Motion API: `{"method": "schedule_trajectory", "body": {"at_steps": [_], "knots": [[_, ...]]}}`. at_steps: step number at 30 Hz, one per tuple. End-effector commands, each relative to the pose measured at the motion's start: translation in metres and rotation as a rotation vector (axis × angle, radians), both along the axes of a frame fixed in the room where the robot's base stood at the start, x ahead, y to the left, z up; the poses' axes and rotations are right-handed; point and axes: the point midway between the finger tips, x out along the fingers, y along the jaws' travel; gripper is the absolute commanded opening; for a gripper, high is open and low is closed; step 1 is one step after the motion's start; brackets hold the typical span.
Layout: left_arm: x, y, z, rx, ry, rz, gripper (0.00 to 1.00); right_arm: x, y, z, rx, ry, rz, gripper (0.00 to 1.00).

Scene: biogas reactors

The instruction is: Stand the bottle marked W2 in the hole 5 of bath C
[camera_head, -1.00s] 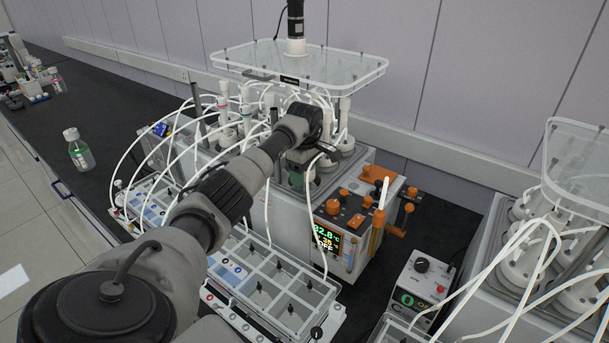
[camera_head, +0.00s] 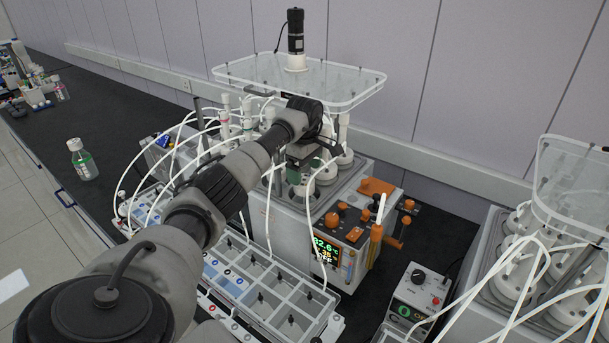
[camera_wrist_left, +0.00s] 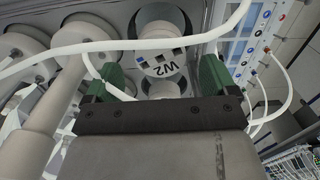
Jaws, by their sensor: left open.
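The bottle marked W2 (camera_wrist_left: 165,62) shows in the left wrist view as a white top with dark W2 lettering. It stands among other white-topped bottles, and its lower part is hidden. My left gripper (camera_wrist_left: 162,80) is open, with one green finger on each side of the W2 top; I cannot tell whether they touch it. In the head view the left gripper (camera_head: 306,165) is over the front of the central bath (camera_head: 290,235), under the clear plate. I cannot read hole numbers. A controller marked C (camera_head: 411,298) stands right of this bath. My right gripper is not in view.
A clear plate (camera_head: 300,80) with a black motor (camera_head: 295,30) hangs above the bath. White tubes (camera_head: 268,210) loop around the arm. A divided tray (camera_head: 262,290) lies in front. A second bath (camera_head: 480,270) stands at right. A loose bottle (camera_head: 82,160) stands on the black bench at left.

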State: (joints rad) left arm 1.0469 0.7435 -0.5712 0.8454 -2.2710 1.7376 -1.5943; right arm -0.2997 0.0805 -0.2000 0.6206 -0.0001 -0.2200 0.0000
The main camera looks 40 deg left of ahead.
Motion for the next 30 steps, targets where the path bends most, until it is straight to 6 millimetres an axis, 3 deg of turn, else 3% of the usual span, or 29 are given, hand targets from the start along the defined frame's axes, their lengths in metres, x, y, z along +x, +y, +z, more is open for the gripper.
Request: {"method": "schedule_trajectory", "body": {"at_steps": [2, 10, 30], "knots": [[0.000, 0.001, 0.021, 0.003, -0.003, 0.001, 0.87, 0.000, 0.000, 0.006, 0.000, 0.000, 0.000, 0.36], [0.000, 0.001, 0.056, 0.001, -0.001, 0.001, 0.87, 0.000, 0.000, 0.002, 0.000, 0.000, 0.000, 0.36], [0.000, 0.000, 0.061, 0.000, 0.000, 0.000, 0.87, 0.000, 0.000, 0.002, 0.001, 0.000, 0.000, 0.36]]}}
